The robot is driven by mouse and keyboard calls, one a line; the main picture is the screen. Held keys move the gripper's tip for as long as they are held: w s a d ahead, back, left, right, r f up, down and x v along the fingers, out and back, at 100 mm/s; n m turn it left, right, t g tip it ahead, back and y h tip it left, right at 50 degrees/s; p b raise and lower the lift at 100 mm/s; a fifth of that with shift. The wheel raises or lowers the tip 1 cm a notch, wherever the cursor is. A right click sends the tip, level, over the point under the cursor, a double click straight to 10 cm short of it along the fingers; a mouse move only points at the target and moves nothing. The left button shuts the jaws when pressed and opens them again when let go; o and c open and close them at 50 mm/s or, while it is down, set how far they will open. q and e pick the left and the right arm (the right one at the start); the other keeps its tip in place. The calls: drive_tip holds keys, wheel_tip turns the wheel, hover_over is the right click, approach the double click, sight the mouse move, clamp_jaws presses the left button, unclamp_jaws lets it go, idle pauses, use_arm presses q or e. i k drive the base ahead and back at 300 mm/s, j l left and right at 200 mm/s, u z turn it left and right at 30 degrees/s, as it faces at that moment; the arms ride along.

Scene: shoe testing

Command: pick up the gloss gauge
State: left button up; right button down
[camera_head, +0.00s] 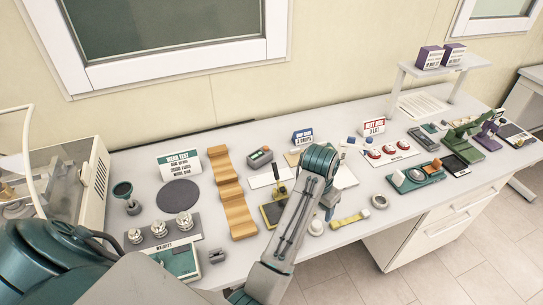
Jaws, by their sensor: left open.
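I cannot tell for certain which item is the gloss gauge. A small dark box with a green and an orange patch (260,156) sits on the middle of the bench and may be it. My left gripper (329,212) points down over the bench's front middle, right of and nearer than that box. It is open, with nothing seen between its fingers. My left arm's teal joint and grey link hide part of the bench there. My right gripper is not in view.
A wooden stepped block (231,195), a dark round pad (178,196) and metal weights (158,229) stand left. A yellow strip (350,219) and a small round item (379,201) lie near the front edge. A green tray (417,177) and a raised shelf (440,67) are right.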

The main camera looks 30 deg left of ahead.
sight(256, 160)
drive_tip(key=i+l+u, duration=0.65)
drive_tip(key=l, duration=0.35)
drive_tip(key=i, duration=0.05)
